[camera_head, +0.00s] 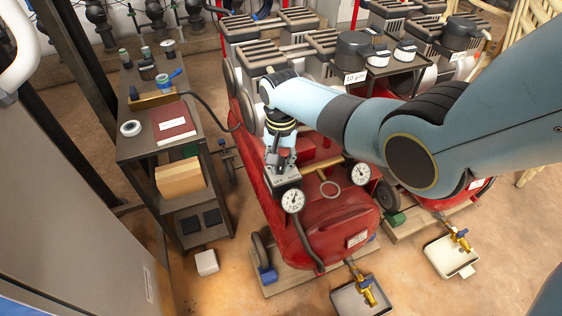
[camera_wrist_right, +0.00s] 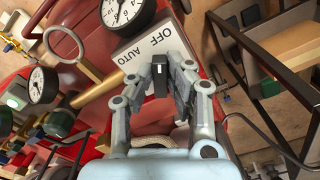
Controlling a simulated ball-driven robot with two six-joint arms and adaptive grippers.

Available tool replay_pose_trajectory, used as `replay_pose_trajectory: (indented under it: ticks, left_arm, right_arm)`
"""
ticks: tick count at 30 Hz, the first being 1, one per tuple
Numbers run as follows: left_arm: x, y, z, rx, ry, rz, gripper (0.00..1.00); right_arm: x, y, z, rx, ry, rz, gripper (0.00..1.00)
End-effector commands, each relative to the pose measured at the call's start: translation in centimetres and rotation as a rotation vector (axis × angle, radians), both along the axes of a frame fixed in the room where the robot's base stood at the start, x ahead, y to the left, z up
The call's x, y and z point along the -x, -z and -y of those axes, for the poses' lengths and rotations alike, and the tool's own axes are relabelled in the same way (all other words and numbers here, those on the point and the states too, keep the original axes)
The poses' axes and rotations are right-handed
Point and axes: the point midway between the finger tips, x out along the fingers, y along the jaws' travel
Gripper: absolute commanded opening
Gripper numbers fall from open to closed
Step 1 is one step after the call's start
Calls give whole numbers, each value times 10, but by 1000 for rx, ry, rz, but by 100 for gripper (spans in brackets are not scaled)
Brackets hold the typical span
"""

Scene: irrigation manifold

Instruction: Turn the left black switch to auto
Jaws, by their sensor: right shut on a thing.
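The black switch (camera_wrist_right: 161,80) shows in the right wrist view between the fingers of my right gripper (camera_wrist_right: 163,82), which is shut on it. Its white mark points roughly toward the word OFF; AUTO is printed to the left of OFF. The switch sits on a grey switch box (camera_wrist_right: 143,46), which also shows in the head view (camera_head: 285,180) on the left red compressor (camera_head: 330,225). In the head view my right gripper (camera_head: 279,160) reaches down onto the box and hides the switch. My left gripper is not in view.
A gauge (camera_head: 293,200) sits just in front of the box, with another gauge (camera_head: 359,173) and a brass ring (camera_head: 330,188) to the right. A dark shelf cart (camera_head: 150,150) stands to the left. A second red compressor (camera_head: 465,190) is at right.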

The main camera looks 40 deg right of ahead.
Motion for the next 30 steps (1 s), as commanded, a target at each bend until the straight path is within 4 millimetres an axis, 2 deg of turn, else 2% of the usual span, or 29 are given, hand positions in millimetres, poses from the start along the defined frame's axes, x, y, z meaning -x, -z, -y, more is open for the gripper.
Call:
replay_pose_trajectory:
  ticks: [8, 14, 30]
  left_arm:
    - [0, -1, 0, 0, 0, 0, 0]
    - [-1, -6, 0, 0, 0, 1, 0]
    - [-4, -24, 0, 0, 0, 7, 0]
  right_arm:
    - [0, 0, 0, -1, -15, -1, 0]
    - [1, -1, 0, 0, -88, 0, 0]
    - [2, -1, 3, -1, -554, -2, 0]
